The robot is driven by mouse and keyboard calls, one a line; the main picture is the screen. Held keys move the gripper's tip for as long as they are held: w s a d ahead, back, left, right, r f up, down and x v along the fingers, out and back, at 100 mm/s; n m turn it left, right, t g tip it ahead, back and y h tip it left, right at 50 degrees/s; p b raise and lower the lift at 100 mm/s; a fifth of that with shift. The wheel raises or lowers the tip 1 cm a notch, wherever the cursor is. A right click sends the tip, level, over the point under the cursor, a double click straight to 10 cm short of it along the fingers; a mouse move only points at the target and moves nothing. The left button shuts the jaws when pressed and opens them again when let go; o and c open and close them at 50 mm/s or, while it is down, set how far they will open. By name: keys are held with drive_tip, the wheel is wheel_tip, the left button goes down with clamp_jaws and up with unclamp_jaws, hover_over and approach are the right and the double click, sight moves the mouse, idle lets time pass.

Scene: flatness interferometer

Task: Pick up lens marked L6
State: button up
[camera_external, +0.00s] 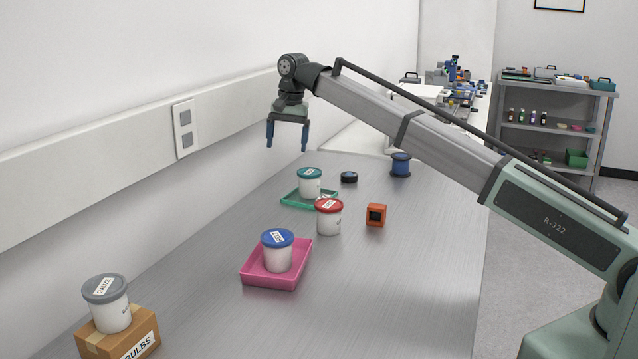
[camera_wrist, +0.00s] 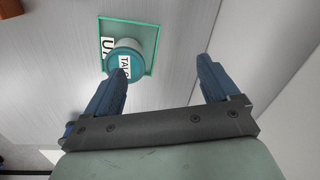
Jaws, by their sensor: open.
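No marking L6 is legible in either view, so I cannot tell which thing is the lens. A small, low black round piece (camera_external: 349,177) lies on the bench right of the teal-lidded jar; any mark on it is too small to read. A dark blue spool-like piece (camera_external: 400,166) stands farther back to the right. My gripper (camera_external: 287,149) hangs open and empty above the far left part of the bench, fingers pointing down. In the wrist view its blue fingers (camera_wrist: 162,66) are apart with nothing between them.
The teal-lidded jar (camera_wrist: 122,60) stands in a green tray (camera_wrist: 151,31). A red-lidded jar (camera_external: 329,219), an orange block (camera_external: 376,215) and a pink tray (camera_external: 262,280) with a blue-lidded jar (camera_external: 278,252) stand nearer. A grey-lidded jar (camera_external: 110,312) tops a cardboard box (camera_external: 98,346). The bench's right side is clear.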

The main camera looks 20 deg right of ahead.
drive_tip(key=w+d+f+m+h, duration=0.1)
drive_tip(key=w+d+m, duration=0.35)
drive_tip(key=d, duration=0.75)
drive_tip(key=w+d+f+m, duration=0.1)
drive_tip(key=w+d+m, duration=0.3)
drive_tip(key=d, duration=0.8)
drive_tip(key=m, duration=0.1)
hover_over(349, 176)
drive_tip(key=w, duration=0.1)
drive_tip(key=shift+g, duration=0.4)
drive_tip(key=f, duration=0.5)
drive_tip(key=d+f, duration=0.1)
drive_tip(key=f, duration=0.1)
drive_tip(key=shift+f, duration=0.2)
drive_tip(key=shift+w+a+f, duration=0.1)
drive_tip(key=shift+w+f, duration=0.05)
drive_tip(key=shift+f, duration=1.35)
drive_tip(key=shift+w+f, duration=0.1)
drive_tip(key=shift+f, duration=1.35)
drive_tip(key=shift+c, duration=0.3)
drive_tip(key=c, duration=1.1)
drive_tip(key=shift+r, duration=0.1)
